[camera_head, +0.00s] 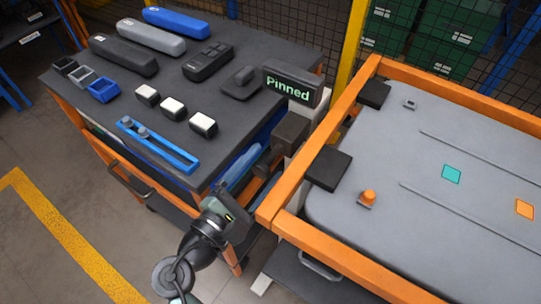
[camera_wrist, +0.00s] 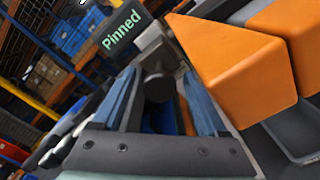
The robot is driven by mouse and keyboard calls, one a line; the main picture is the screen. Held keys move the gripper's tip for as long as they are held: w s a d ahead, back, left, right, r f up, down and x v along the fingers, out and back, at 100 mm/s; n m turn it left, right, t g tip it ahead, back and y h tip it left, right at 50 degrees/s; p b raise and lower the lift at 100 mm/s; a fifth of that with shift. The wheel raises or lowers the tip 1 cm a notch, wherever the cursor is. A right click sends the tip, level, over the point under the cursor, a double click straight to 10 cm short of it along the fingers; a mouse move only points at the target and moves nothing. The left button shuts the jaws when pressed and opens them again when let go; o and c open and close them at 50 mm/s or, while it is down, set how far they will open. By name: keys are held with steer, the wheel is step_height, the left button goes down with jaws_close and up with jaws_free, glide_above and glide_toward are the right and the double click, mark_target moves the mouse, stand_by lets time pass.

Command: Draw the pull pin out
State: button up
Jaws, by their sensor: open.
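The pull pin shows in the wrist view as a dark round knob (camera_wrist: 158,84), seen nearly end-on. My gripper (camera_wrist: 160,98) is open, with one blue-grey finger on each side of the knob. I cannot tell whether either finger touches it. In the head view my gripper (camera_head: 240,190) is low between the cart and the orange frame, below a dark block (camera_head: 290,131). The pin is not clear there. A small display above the block (camera_head: 291,87) reads "Pinned" in green; it also shows in the wrist view (camera_wrist: 122,30).
The orange frame (camera_head: 283,205) around a grey door panel (camera_head: 400,228) stands close to the right of my gripper. The dark-topped cart (camera_head: 100,110) with several small parts is to the left. The floor (camera_head: 60,255) at the lower left is clear.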

mark_target(272, 157)
steer(key=shift+x, duration=1.5)
steer(key=shift+c, duration=0.3)
jaws_close()
